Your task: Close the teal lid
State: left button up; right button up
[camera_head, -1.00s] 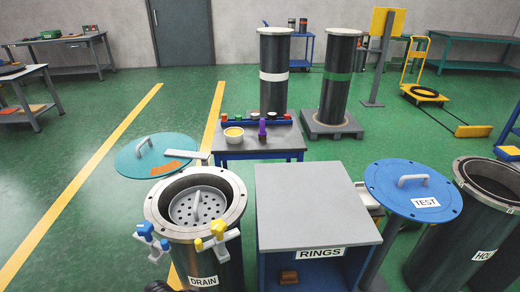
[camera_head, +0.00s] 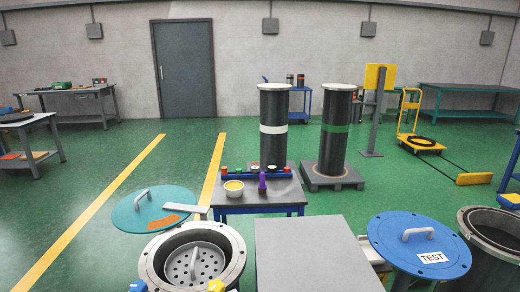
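The teal lid (camera_head: 133,216) is a round disc with a metal handle (camera_head: 142,198) and an orange patch (camera_head: 176,207). It lies level, off to the back left of the open flanged cylinder (camera_head: 236,262), with a pale arm (camera_head: 197,212) at its right side. The cylinder's mouth is uncovered and shows a perforated grey plate (camera_head: 183,265) with a handle inside. The cylinder's lower body is cut off by the bottom edge.
A grey-topped stand (camera_head: 305,250) is right of the cylinder. A blue lid marked TEST (camera_head: 400,255) is beside another open cylinder (camera_head: 500,232) at right. Green floor is open at left.

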aim_at(154, 210)
jog(key=i+j+z, duration=0.3)
jog(key=j, duration=0.5)
jog(key=j+z, duration=0.25)
jog(key=j, duration=0.5)
jog(key=j+z, duration=0.3)
jog(key=j, duration=0.55)
jog(key=i, duration=0.05)
